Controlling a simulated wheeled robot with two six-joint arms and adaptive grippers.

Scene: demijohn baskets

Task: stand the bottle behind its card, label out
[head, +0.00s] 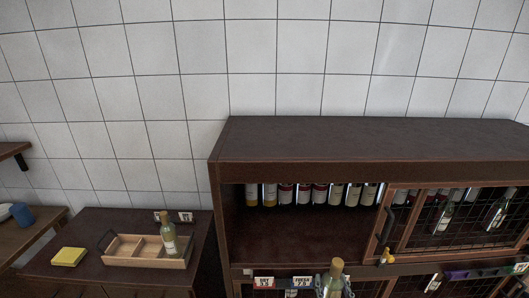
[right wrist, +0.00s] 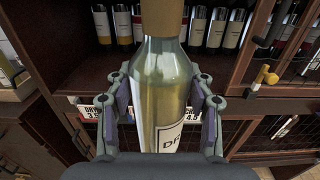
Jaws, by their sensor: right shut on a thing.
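My right gripper (head: 334,291) is shut on a pale green-yellow bottle (right wrist: 160,85) with a tan capsule on its neck. The bottle (head: 336,276) shows upright at the bottom of the head view, in front of the cabinet. In the right wrist view the fingers flank its body, and part of a white label (right wrist: 168,137) faces the camera, its lettering cut off. A DRY price card (head: 264,282) and a FRESH price card (head: 302,282) sit on the shelf's front edge, left of the bottle. My left gripper is not in view.
The dark cabinet (head: 360,145) has an open bay with several bottles (head: 302,194) along its back; the bay floor in front is bare. A mesh door (head: 440,222) is at right.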

